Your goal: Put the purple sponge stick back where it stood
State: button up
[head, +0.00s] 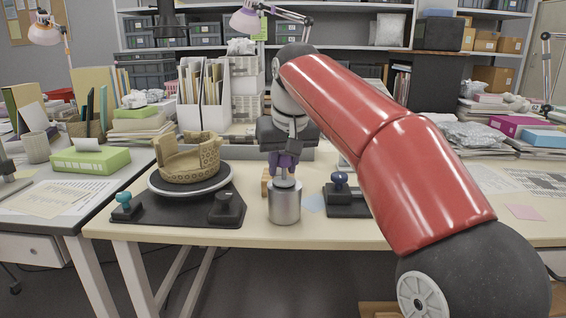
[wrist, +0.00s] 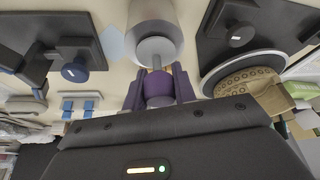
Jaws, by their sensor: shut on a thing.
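The purple sponge stick (head: 284,161) is in my gripper (head: 285,156), in the middle of the head view. In the wrist view, my gripper (wrist: 160,88) is shut on its purple part (wrist: 158,86), with one finger on each side. A short grey end (wrist: 156,61) of the stick points at the top of a silver metal cylinder (head: 285,203). The cylinder also shows at the top of the wrist view (wrist: 155,22). The stick looks upright over the cylinder. I cannot tell whether its lower end is inside it, touching it or just above it.
Left of the cylinder, a partly rebuilt tan pot (head: 188,160) sits on a round turntable (head: 160,190) over a black base with a teal knob (head: 124,202). Right of it stands a black base with a blue knob (head: 340,180). The table front (head: 270,234) is clear.

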jog(key=o, duration=0.9)
jog(key=shift+o, duration=0.2)
jog(key=a+p+v, duration=0.1)
jog(key=p+v, duration=0.1)
jog(key=v, duration=0.5)
jog(key=shift+d+r, duration=0.3)
jog(key=shift+d, duration=0.25)
jog(key=shift+s, duration=0.2)
